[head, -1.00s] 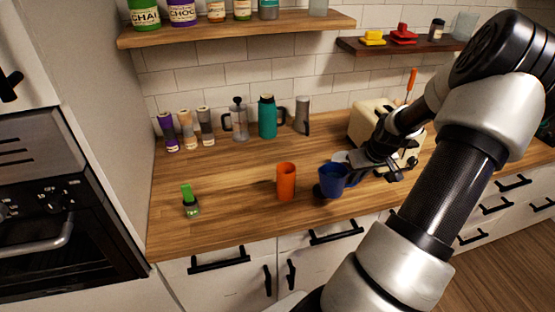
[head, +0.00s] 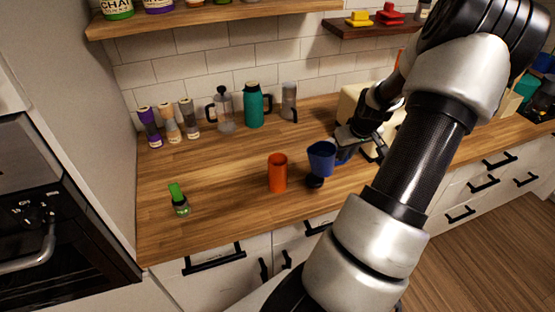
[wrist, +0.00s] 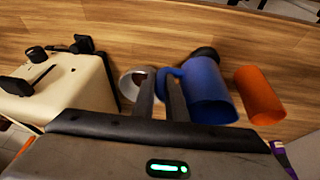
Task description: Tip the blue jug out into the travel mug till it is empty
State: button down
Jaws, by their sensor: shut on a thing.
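The blue jug (head: 321,158) hangs a little above the counter, just right of the orange cup, close to upright. My gripper (head: 347,138) is shut on the jug's handle, on its right side. In the wrist view the jug (wrist: 210,92) lies right of my gripper's fingers (wrist: 162,88), with its blue handle at them. The orange cup (head: 278,174), a plain open cylinder that looks like the travel mug, stands upright on the counter. It also shows in the wrist view (wrist: 260,96), apart from the jug. The insides of both are too dark to read.
A small black round thing (head: 315,182) sits below the jug. A green-topped bottle (head: 179,200) stands at left. A French press (head: 224,112), a teal flask (head: 254,106) and several canisters stand along the back. A cream toaster (wrist: 70,88) is near my gripper.

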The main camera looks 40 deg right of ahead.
aim_at(334, 145)
jog(key=shift+w+a+r+n+g+h, duration=0.15)
jog(key=shift+w+a+r+g+h, duration=0.3)
jog(key=shift+r, duration=0.3)
jog(key=shift+w+a+r+n+g+h, duration=0.1)
jog(key=shift+w+a+r+g+h, duration=0.1)
jog(key=shift+a+r+h, duration=0.45)
jog(key=shift+w+a+r+n+g+h, duration=0.15)
jog(key=shift+w+a+r+g+h, duration=0.2)
jog(key=shift+r, duration=0.45)
jog(key=shift+w+a+r+h+b, duration=0.3)
jog(key=shift+a+h+b, duration=0.25)
jog(key=shift+b, duration=0.25)
jog(key=shift+w+a+r+n+g+h+b, duration=0.15)
jog(key=shift+w+a+r+g+h+b, duration=0.2)
jog(key=shift+a+r+h+b, duration=0.35)
jog(key=shift+w+a+r+n+g+h+b, duration=0.25)
jog(key=shift+a+r+g+h+b, duration=0.15)
jog(key=shift+r+b, duration=0.45)
jog(key=shift+w+a+r+n+g+h+b, duration=0.1)
jog(key=shift+w+a+r+g+h+b, duration=0.2)
jog(key=shift+a+r+h+b, duration=0.35)
jog(key=shift+w+a+r+h, duration=0.15)
jog(key=shift+w+r+h, duration=0.05)
jog(key=shift+r+h, duration=0.2)
